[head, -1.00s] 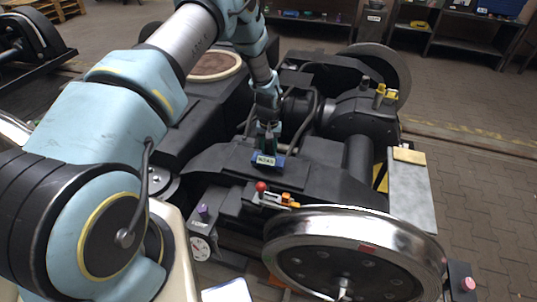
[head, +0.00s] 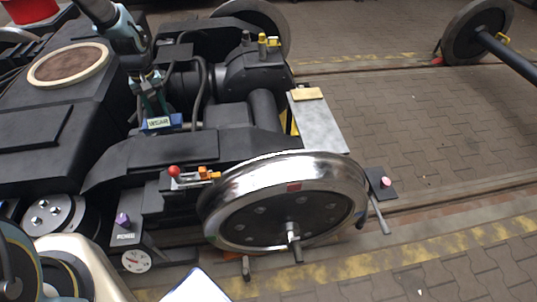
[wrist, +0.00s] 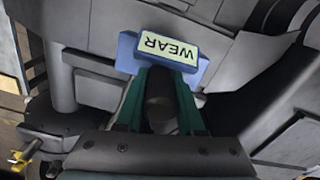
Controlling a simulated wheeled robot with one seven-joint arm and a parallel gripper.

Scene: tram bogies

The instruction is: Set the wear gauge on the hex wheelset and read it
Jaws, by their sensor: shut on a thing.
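The wear gauge (head: 158,124) is a blue block with a pale label reading WEAR. My gripper (head: 152,108) is shut on it, its green fingers above the bogie frame. In the wrist view the gauge (wrist: 165,50) sits between the fingertips of my gripper (wrist: 162,78), its label facing the camera. A shiny-rimmed wheel (head: 285,168) with a dark disc, bolts and a protruding hub stands at the front of the bogie, apart from the gauge. A red patch is on its rim. I cannot tell from the frames whether this is the hex wheelset.
A red-knobbed lever (head: 174,172) and orange blocks sit beside the front wheel. A grey plate (head: 319,124) is behind it. A round dial (head: 136,261) is at lower left. Another wheelset (head: 482,28) stands at far right. The paved floor (head: 430,130) on the right is mostly clear.

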